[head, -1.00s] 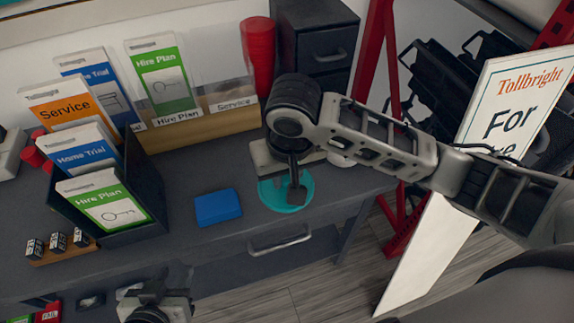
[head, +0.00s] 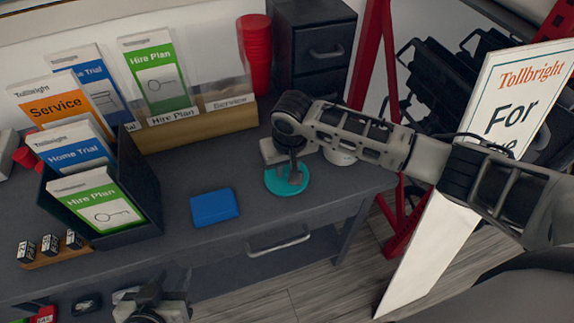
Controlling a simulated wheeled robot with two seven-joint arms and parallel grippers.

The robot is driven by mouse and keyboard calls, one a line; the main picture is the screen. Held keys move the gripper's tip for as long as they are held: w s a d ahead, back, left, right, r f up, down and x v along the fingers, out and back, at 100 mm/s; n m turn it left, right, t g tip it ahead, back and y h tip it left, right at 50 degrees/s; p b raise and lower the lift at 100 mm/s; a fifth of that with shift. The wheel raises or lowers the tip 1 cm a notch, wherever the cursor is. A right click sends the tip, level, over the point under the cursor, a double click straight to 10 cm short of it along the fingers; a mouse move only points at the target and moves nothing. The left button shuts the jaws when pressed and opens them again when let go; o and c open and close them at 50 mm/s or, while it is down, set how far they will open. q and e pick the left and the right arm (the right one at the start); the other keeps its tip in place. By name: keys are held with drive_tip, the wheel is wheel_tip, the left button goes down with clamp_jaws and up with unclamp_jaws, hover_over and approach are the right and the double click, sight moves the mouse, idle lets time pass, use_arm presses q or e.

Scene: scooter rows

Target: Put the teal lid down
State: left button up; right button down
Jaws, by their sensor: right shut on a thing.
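The teal lid (head: 274,184) is a flat round disc over the right part of the grey desk, near its front edge. My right gripper (head: 294,179) is above it, pointing down, shut on the lid and hiding its middle. The lid looks level and close to the desk top; I cannot tell whether it touches. My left gripper (head: 152,308) is low at the bottom edge, in front of the desk, apart from the lid. Its fingers are not clear.
Red stacked cups (head: 255,52), a dark drawer unit (head: 325,45) and a wooden leaflet holder (head: 190,133) stand behind.

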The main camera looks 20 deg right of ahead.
drive_tip(key=c, duration=1.3)
unclamp_jaws()
drive_tip(key=shift+f, duration=0.1)
drive_tip(key=shift+o, duration=0.2)
